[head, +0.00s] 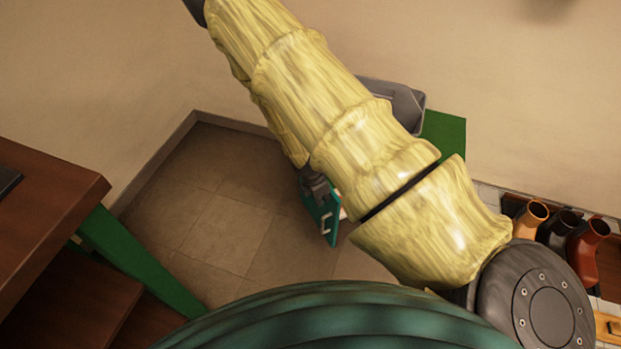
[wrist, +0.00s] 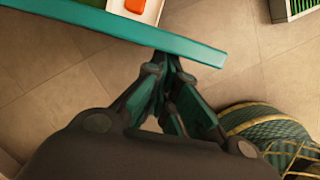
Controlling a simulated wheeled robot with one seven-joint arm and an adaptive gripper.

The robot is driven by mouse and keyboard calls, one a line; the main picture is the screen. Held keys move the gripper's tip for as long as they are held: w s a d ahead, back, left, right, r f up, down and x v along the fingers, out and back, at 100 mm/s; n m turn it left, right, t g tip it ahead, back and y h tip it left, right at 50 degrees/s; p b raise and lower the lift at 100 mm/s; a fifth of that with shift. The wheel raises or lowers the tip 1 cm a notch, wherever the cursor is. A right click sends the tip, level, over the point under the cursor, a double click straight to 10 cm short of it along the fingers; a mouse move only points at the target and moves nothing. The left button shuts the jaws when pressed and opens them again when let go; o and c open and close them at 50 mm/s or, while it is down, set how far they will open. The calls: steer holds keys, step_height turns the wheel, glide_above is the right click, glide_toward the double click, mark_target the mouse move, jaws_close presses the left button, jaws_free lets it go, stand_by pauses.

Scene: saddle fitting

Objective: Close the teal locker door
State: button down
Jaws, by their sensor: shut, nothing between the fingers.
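The teal locker door (head: 329,226) shows in the head view below my forearm, with a pale handle on its face. My arm hides most of the locker, and how far the door stands open cannot be told there. In the wrist view the door (wrist: 120,30) is a long teal bar seen edge-on, slanting across the top. My gripper (wrist: 167,66) is shut and empty, its fingertips at the near side of this bar; whether they touch cannot be told. In the head view my gripper (head: 316,187) is partly hidden beside the door.
A white tray with an orange item (wrist: 136,5) lies beyond the door. A grey bin (head: 408,102) and a green surface (head: 446,135) are behind my arm. A brown table (head: 50,205) stands left. Tiled floor (head: 225,225) is open.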

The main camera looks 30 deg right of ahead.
steer(key=w+d+n+t+p, duration=0.2)
steer(key=d+n, duration=0.6)
steer(key=d, duration=0.9)
steer(key=shift+d+n+y+p, duration=0.15)
steer(key=shift+n+y+p, duration=0.15)
steer(key=shift+p, duration=0.45)
steer(key=shift+w+d+r, duration=0.1)
steer(key=shift+w+d, duration=0.05)
steer(key=shift+w, duration=0.1)
steer(key=s+a+r+p, duration=0.2)
steer(key=s+a+r, duration=0.2)
steer(key=r, duration=0.5)
steer(key=shift+s+a+r, duration=0.15)
steer(key=shift+a+r, duration=0.1)
steer(key=shift+a, duration=0.45)
